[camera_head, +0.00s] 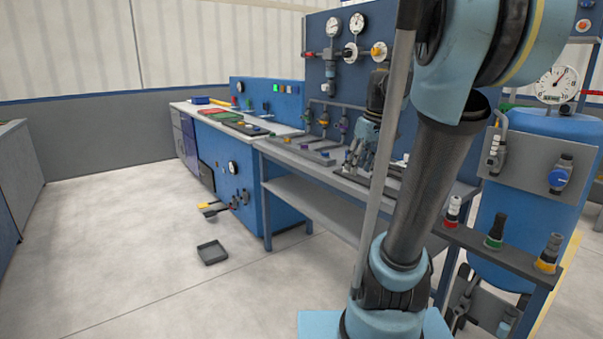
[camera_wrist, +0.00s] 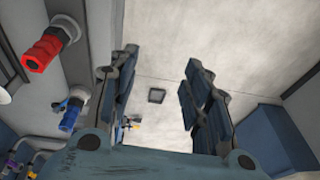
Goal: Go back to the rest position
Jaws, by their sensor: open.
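My gripper (camera_head: 358,158) hangs from my arm over the grey workbench (camera_head: 311,167) in the head view, partly behind my own arm links and a grey pole. In the wrist view my gripper (camera_wrist: 160,92) has its fingers spread wide apart, with floor and a small dark tray showing between them. Nothing is held. The bench surface right behind my arm is hidden in the head view.
A dark tray (camera_head: 212,252) lies on the open floor. A blue panel (camera_head: 340,70) with gauges and valves stands behind the bench. A red valve fitting (camera_wrist: 47,52) and a blue one (camera_wrist: 70,113) show close left in the wrist view. A blue tank (camera_head: 535,230) stands right.

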